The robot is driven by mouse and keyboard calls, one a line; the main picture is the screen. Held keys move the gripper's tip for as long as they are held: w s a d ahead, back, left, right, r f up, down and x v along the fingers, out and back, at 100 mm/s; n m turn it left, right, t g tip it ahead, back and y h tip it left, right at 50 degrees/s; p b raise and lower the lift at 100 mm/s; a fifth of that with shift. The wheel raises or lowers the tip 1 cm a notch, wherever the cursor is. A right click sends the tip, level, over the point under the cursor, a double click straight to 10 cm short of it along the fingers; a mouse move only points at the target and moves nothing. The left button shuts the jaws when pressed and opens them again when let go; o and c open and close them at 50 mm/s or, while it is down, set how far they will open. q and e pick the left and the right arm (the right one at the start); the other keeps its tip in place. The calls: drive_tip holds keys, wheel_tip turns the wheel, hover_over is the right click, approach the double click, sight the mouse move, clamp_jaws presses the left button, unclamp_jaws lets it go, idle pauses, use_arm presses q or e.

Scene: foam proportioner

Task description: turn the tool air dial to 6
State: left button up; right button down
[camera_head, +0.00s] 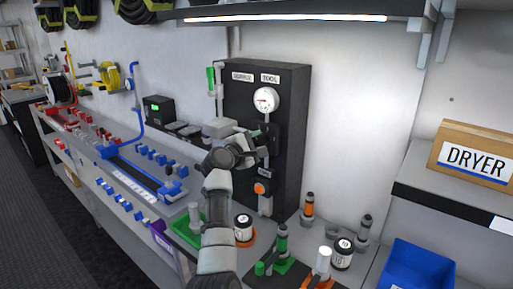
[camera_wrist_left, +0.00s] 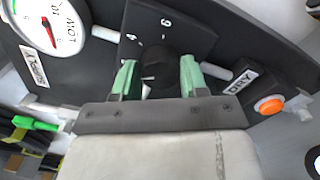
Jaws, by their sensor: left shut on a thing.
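The tool air dial (camera_wrist_left: 155,66) is a black knob on a dark plate with white numbers, 4 and 6 among them, in the left wrist view. My left gripper (camera_wrist_left: 158,80) has its green fingertips on either side of the knob and is shut on it. A faint light mark shows on the knob, but I cannot surely read which number it points to. In the head view my left gripper (camera_head: 260,148) reaches the black panel (camera_head: 289,85) below the TOOL label (camera_head: 270,78) and mostly hides the dial. My right gripper is not in view.
A round white gauge (camera_head: 266,100) sits above the dial. An orange button (camera_head: 260,188) is below it, next to a DRY label (camera_wrist_left: 243,82). Small bottles and jars (camera_head: 343,254) crowd the bench below. A blue bin (camera_head: 417,270) stands at the right.

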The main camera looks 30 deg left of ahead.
use_arm(q)
drive_tip(key=m+b, duration=0.1)
drive_tip(key=m, duration=0.3)
drive_tip(key=m+b, duration=0.1)
drive_tip(key=shift+f+m+b, duration=0.25)
drive_tip(key=shift+m+b, duration=0.1)
drive_tip(key=shift+m, duration=0.05)
drive_tip(key=m+b, duration=0.2)
drive_tip(key=m, duration=0.3)
drive_tip(key=m+b, duration=0.1)
drive_tip(key=m, duration=0.3)
drive_tip(key=shift+m+b, duration=0.4)
drive_tip(key=m, duration=0.4)
drive_tip(key=shift+m+b, duration=0.35)
drive_tip(key=shift+m, duration=0.05)
drive_tip(key=o, duration=0.9)
drive_tip(key=shift+r, duration=0.15)
drive_tip(key=shift+s, duration=0.15)
